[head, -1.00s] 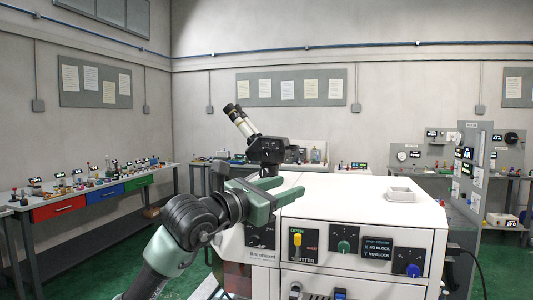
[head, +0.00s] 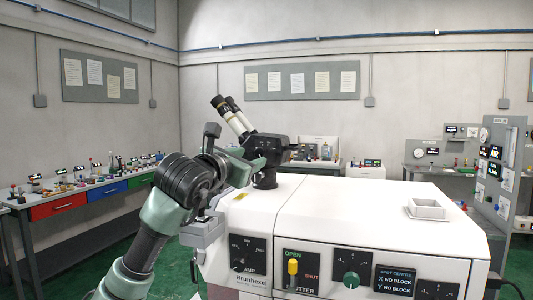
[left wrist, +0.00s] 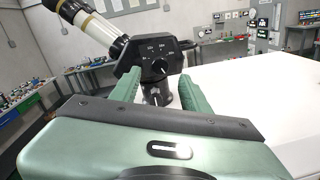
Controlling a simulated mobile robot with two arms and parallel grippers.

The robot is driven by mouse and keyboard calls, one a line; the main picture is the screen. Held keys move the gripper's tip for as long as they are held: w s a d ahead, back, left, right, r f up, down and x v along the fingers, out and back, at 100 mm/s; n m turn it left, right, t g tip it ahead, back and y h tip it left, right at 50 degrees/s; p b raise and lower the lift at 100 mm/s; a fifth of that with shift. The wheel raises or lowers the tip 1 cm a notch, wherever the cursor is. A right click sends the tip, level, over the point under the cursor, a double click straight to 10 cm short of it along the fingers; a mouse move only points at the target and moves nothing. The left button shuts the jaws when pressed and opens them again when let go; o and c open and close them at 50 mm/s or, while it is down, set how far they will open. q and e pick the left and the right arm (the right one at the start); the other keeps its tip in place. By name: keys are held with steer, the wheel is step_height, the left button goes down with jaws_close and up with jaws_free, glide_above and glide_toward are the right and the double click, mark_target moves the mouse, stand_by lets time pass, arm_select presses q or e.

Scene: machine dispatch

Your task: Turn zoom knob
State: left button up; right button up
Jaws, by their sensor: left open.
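The microscope's black body (head: 266,146) stands on the white machine, with two pale eyepiece tubes (head: 232,115) tilted up to the left. In the left wrist view a round black knob (left wrist: 159,67) with a white mark faces me on the microscope body, with small white labels above it. I take it for the zoom knob. My left gripper (left wrist: 159,88) is open and empty. Its two green fingers point toward the microscope, either side of the knob in that view; contact cannot be told. In the head view the left gripper (head: 254,164) is beside the microscope. My right gripper is not in view.
A bench with drawers (head: 58,207) stands left.

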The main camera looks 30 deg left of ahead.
mark_target(259, 153)
arm_select(q)
steer(key=shift+w+a+r, duration=0.1)
steer(key=shift+w+r, duration=0.05)
steer(key=shift+w, duration=0.3)
steer(key=w+p, duration=0.1)
steer(key=w, duration=0.1)
steer(key=p, duration=0.1)
steer(key=shift+w+a+r+p, duration=0.2)
steer(key=shift+w+r+p, duration=0.1)
steer(key=shift+w, duration=0.1)
steer(key=shift+w+a+f+p, duration=0.1)
steer(key=shift+w+f+p, duration=0.1)
steer(key=shift+w, duration=0.4)
steer(key=shift+w+a+f+p, duration=0.1)
steer(key=shift+w+p, duration=0.1)
steer(key=shift+w, duration=0.65)
steer(key=shift+s, duration=0.1)
steer(key=c, duration=0.9)
jaws_close()
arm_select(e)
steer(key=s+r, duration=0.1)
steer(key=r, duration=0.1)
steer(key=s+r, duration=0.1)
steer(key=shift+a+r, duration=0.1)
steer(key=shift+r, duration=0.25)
